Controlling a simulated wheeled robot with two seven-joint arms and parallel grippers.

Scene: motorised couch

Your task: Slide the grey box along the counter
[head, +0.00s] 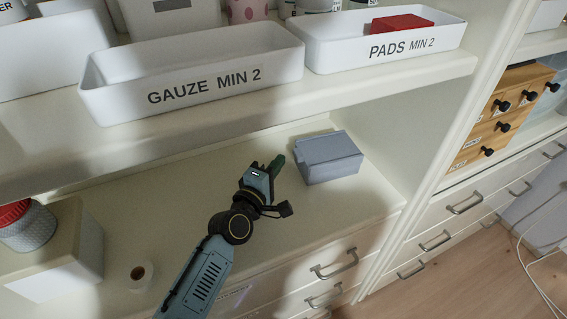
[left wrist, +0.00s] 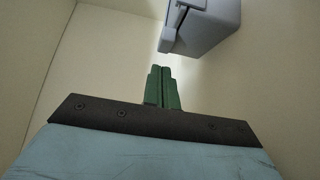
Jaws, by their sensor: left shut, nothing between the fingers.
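The grey box (head: 328,157) sits on the cream counter (head: 180,200), under the shelf and near the right side panel. It also shows at the top right of the left wrist view (left wrist: 208,28). My left gripper (head: 277,163) reaches in over the counter, just left of the box. Its green fingers (left wrist: 162,86) are shut with nothing between them. In the left wrist view the fingertips stop short of the box, with a small gap. My right gripper is not in view.
Above, a shelf holds a white gauze tray (head: 200,98) and a white pads tray (head: 380,48) with a red item (head: 402,23). A tape roll (head: 139,274) and a white bin (head: 55,260) stand at the counter's left. The middle counter is clear.

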